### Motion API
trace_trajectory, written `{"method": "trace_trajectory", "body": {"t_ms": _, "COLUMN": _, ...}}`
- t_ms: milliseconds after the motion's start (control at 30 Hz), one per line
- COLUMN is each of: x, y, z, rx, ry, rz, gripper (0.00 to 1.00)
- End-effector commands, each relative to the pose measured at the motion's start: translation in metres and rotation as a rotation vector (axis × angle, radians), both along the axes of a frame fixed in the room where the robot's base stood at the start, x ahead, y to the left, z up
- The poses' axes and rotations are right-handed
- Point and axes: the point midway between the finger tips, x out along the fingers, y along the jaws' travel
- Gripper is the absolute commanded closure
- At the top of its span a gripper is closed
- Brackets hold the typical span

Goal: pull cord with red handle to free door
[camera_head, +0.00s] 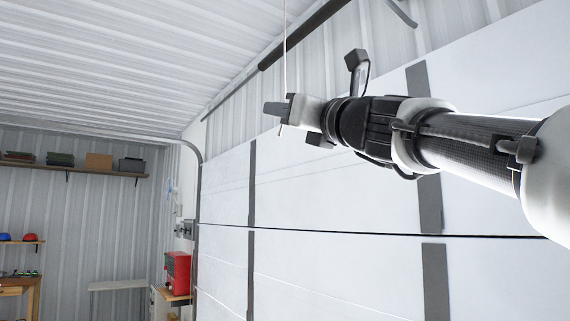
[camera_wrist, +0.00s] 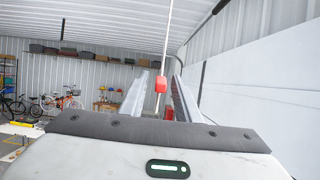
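The thin pale cord (camera_head: 285,45) hangs from above down to my gripper (camera_head: 278,108) in the head view. In the wrist view the cord (camera_wrist: 166,45) runs down to a small red handle (camera_wrist: 160,85), with a short pale end below it. The handle appears between the two fingers of my gripper (camera_wrist: 160,77), with a visible gap on each side. The gripper is open. The red handle cannot be made out in the head view. The white garage door (camera_head: 330,190) is closed behind and below my arm.
A dark rail (camera_head: 305,35) runs above the door, near the cord. A curved track (camera_head: 190,145) meets the door's left edge. A red box (camera_head: 177,272) and a wall shelf (camera_head: 75,168) stand far left. Bicycles (camera_wrist: 62,102) show in the wrist view. Space around the gripper is clear.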

Motion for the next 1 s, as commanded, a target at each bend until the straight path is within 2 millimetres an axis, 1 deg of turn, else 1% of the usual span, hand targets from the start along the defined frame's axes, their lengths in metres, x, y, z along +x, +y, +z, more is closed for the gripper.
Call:
{"method": "trace_trajectory", "body": {"t_ms": 100, "x": 0.005, "y": 0.003, "z": 0.002, "rx": 0.000, "ry": 0.000, "rz": -0.001, "gripper": 0.70}}
{"method": "trace_trajectory", "body": {"t_ms": 367, "x": 0.005, "y": 0.004, "z": 0.002, "rx": 0.000, "ry": 0.000, "rz": 0.000, "gripper": 0.70}}
{"method": "trace_trajectory", "body": {"t_ms": 467, "x": 0.005, "y": 0.004, "z": 0.002, "rx": 0.000, "ry": 0.000, "rz": 0.000, "gripper": 0.85}}
{"method": "trace_trajectory", "body": {"t_ms": 533, "x": 0.005, "y": 0.004, "z": 0.002, "rx": 0.000, "ry": 0.000, "rz": 0.000, "gripper": 0.97}}
{"method": "trace_trajectory", "body": {"t_ms": 567, "x": 0.005, "y": 0.004, "z": 0.002, "rx": 0.000, "ry": 0.000, "rz": 0.000, "gripper": 1.00}}
{"method": "trace_trajectory", "body": {"t_ms": 767, "x": 0.005, "y": 0.004, "z": 0.002, "rx": 0.000, "ry": 0.000, "rz": 0.000, "gripper": 1.00}}
{"method": "trace_trajectory", "body": {"t_ms": 833, "x": 0.005, "y": 0.003, "z": -0.001, "rx": 0.000, "ry": 0.000, "rz": 0.000, "gripper": 1.00}}
{"method": "trace_trajectory", "body": {"t_ms": 1000, "x": 0.005, "y": 0.004, "z": -0.023, "rx": -0.001, "ry": 0.000, "rz": 0.000, "gripper": 1.00}}
